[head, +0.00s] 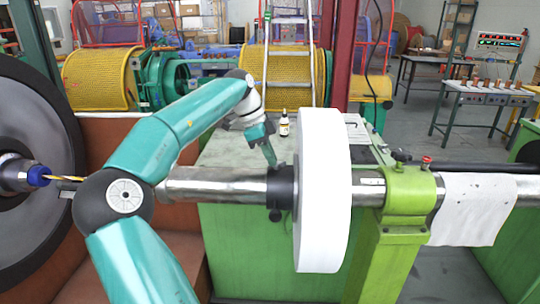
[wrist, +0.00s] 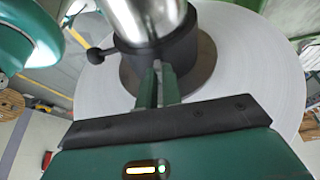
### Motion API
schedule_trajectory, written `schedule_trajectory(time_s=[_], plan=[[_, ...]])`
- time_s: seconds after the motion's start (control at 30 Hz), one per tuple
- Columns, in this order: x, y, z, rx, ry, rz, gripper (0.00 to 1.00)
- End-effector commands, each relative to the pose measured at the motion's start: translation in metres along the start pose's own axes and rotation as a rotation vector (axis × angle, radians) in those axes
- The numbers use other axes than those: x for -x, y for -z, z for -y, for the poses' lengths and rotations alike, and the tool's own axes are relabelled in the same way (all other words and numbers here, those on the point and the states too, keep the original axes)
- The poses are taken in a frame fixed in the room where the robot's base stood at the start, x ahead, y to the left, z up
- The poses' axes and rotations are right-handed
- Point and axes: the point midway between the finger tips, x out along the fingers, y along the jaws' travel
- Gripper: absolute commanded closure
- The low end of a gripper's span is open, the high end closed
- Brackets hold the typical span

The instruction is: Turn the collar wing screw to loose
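A black collar (head: 281,187) sits around the steel shaft (head: 215,184), against the left face of a large white roll (head: 321,190). In the wrist view the collar (wrist: 178,50) is just beyond my fingertips. A dark round-headed screw (wrist: 96,56) sticks out from its left side; a dark knob (head: 275,215) shows low on the collar in the head view. My gripper (head: 271,160) points down at the collar's top. In the wrist view my gripper (wrist: 158,75) has its two green fingers close together with a narrow gap.
A small bottle (head: 284,124) stands on the green cabinet behind. A large dark wheel (head: 35,120) is at far left. A white cloth (head: 472,208) hangs over the shaft.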

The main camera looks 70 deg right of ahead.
Motion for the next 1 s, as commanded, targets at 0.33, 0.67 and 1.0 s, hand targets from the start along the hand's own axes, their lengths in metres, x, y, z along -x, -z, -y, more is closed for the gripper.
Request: schedule_trajectory(time_s=[0.33, 0.67, 1.0], plan=[[0.0003, 0.0, -0.0003, 0.011, 0.005, 0.002, 1.0], [0.0006, -0.0002, -0.0036, 0.137, 0.057, 0.005, 1.0], [-0.0001, 0.0008, -0.0095, 0.41, 0.171, 0.007, 1.0]])
